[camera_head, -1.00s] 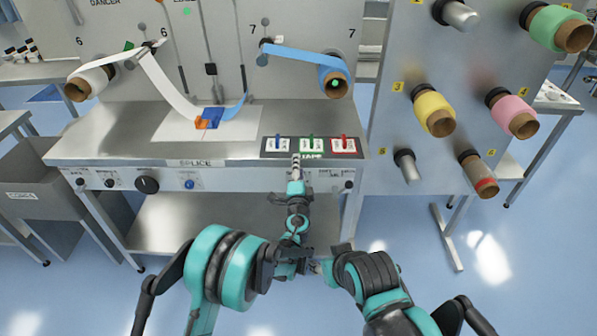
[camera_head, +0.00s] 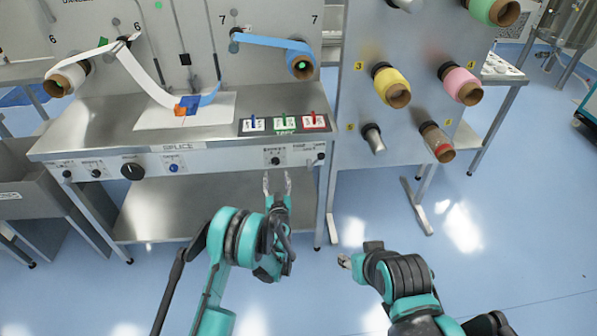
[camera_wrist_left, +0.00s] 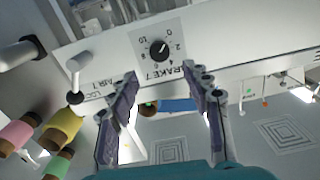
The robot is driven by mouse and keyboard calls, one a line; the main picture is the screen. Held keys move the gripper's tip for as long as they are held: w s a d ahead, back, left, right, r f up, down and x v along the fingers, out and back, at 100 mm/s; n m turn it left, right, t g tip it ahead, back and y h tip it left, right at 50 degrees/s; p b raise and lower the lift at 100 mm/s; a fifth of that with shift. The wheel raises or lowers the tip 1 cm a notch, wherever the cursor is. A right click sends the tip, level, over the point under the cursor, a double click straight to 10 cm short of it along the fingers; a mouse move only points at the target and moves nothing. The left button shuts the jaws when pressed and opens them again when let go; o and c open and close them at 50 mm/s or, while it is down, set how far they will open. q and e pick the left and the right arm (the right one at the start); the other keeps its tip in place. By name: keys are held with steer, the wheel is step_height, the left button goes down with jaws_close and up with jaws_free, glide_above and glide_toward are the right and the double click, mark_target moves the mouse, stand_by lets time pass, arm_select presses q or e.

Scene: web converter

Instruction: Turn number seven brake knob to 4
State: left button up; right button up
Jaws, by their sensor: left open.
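The brake 7 knob (camera_wrist_left: 160,50) is small, round and black on a white dial plate, upside down in the left wrist view. A light mark on it seems to point between 0 and 2. In the head view the knob (camera_head: 275,161) is on the table's front panel, right of centre. My left gripper (camera_head: 277,175) is open and empty, just below and in front of the knob. In the left wrist view its two fingers (camera_wrist_left: 163,78) stand apart below the dial, not touching the knob. My right gripper (camera_head: 344,262) shows only partly, low right of the left one; its jaw state is unclear.
Three switches, blue, green and red (camera_head: 284,122), sit on the tabletop above the panel. A lever (camera_head: 318,158) is right of the knob. A larger black knob (camera_head: 132,171) is further left. Coloured rolls (camera_head: 393,88) stick out of the right-hand panel. Floor is clear at right.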

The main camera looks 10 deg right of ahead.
mark_target(275, 163)
arm_select(q)
steer(key=shift+n, duration=0.4)
steer(key=w, duration=0.2)
steer(key=w+b, duration=0.1)
steer(key=w, duration=0.2)
steer(key=w+b, duration=0.1)
steer(key=w, duration=0.1)
steer(key=shift+w+f, duration=0.3)
steer(key=shift+w, duration=0.1)
jaws_close()
